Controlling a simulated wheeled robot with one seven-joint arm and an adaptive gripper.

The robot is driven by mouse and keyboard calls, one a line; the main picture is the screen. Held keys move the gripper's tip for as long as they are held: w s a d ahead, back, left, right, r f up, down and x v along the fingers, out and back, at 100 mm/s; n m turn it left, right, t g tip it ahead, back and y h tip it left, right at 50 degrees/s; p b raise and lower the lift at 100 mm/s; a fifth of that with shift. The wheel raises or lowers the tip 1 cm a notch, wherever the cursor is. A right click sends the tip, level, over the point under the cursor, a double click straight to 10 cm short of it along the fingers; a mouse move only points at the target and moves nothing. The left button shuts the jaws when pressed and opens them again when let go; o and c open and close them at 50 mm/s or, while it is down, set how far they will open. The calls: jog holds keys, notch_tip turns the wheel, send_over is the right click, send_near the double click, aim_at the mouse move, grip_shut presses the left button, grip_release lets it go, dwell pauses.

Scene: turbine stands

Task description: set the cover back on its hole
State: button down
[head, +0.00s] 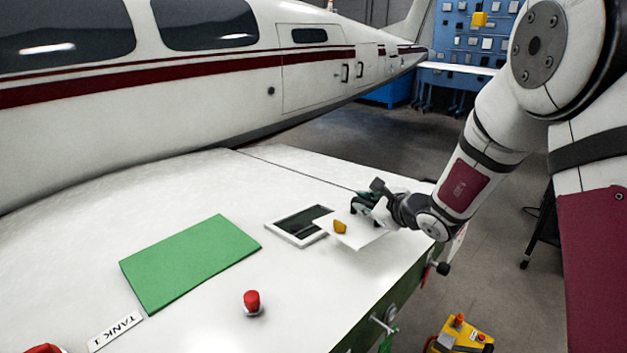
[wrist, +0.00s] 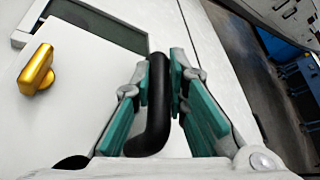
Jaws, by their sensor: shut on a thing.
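The cover (head: 362,237) is a white panel with a gold knob (head: 340,226) and a black handle. My gripper (head: 366,202) is shut on the handle, which stands between its teal pads in the wrist view (wrist: 157,112). The hole (head: 297,222) is a dark rectangular opening with a pale raised frame in the white wing top. The cover overlaps the hole's right part and hides some of it. In the wrist view the cover (wrist: 90,85) lies below the hole's dark opening (wrist: 105,25). I cannot tell whether the cover touches the frame.
A green mat (head: 190,262) lies left of the hole. A red knob (head: 252,301) stands on the wing nearer me, and a TANK 1 label (head: 115,331) is at the lower left. The white fuselage (head: 200,85) rises behind. A yellow machine (head: 460,337) stands on the floor.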

jog(key=w+a+r+n+g+y, duration=0.1)
jog(key=w+a, duration=0.7)
jog(key=a, duration=0.6)
jog(key=shift+s+a+f+b, duration=0.15)
jog(key=shift+f+b, duration=0.3)
jog(key=shift+f, duration=0.55)
jog(key=shift+a+f+b, duration=0.1)
jog(key=shift+f+b, duration=0.35)
jog(key=shift+f, duration=0.55)
jog(key=shift+s+f, duration=0.1)
jog(key=shift+f, duration=0.15)
jog(key=shift+s+f+b, duration=0.1)
jog(key=shift+f+b, duration=0.4)
jog(key=shift+b, duration=0.1)
jog(key=shift+f, duration=0.2)
jog(key=shift+s+f+b, duration=0.1)
jog(key=shift+f+b, duration=0.25)
jog(key=shift+b, duration=0.1)
jog(key=shift+f, duration=0.2)
